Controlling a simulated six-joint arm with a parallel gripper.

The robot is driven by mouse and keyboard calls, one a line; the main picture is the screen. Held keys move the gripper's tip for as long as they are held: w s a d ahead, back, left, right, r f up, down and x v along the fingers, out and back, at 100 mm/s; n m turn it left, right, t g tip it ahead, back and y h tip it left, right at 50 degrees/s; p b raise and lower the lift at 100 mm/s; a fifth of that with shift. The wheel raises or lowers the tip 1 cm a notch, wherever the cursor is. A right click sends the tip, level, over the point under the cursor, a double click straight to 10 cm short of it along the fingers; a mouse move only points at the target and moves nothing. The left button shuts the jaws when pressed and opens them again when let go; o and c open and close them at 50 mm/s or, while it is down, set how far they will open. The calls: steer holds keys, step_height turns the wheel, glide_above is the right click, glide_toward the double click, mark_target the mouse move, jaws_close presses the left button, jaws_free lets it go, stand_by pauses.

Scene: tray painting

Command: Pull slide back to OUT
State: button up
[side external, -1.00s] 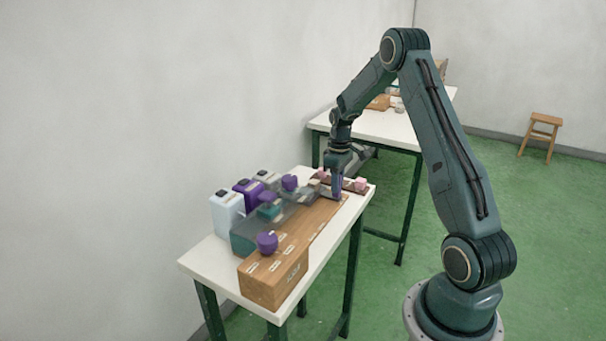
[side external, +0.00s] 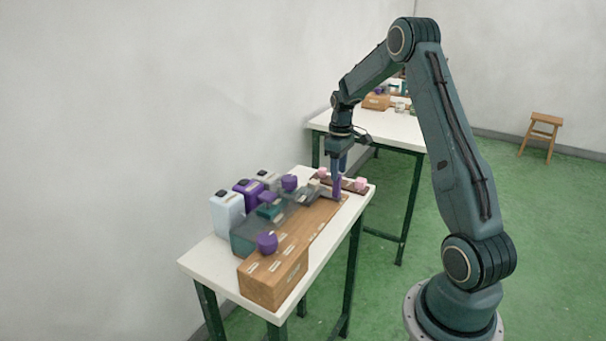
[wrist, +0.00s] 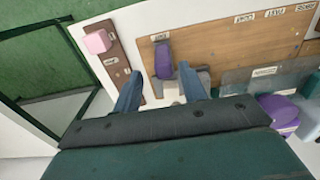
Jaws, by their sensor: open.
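The slide's upright purple handle (side external: 337,189) stands at the far end of the wooden box (side external: 300,245). In the wrist view the purple handle (wrist: 163,60) lies just ahead of and between my fingers, beside a small white label too blurred to read surely. My gripper (side external: 341,171) is above the handle in the side view. In the wrist view my gripper (wrist: 158,72) has its two blue fingers spread apart, with nothing clasped. Whether the fingers touch the handle is hard to tell from the side.
White (side external: 227,212) and purple (side external: 248,194) containers stand along the wall side. A pink block (wrist: 97,42) sits on a dark brown strip (wrist: 117,65) beyond the box. A second table (side external: 385,127) stands behind.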

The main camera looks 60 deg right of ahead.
step_height(320, 180, up, 9)
steer(key=shift+r, duration=0.2)
stand_by(0.5)
steer(key=s+a+r+t, duration=0.1)
steer(key=s+a+r, duration=0.1)
steer(key=a+r, duration=0.35)
steer(key=s+a+r+t+h, duration=0.1)
steer(key=a+r, duration=0.1)
steer(key=a, duration=0.6)
steer(key=s+a+r+t, duration=0.1)
steer(key=s+a+r, duration=0.15)
steer(key=a, duration=0.35)
steer(key=s+a+f+t+y, duration=0.1)
steer(key=s+a+t, duration=0.1)
steer(key=s+a, duration=1.1)
steer(key=shift+s+t, duration=0.3)
steer(key=shift+s, duration=0.35)
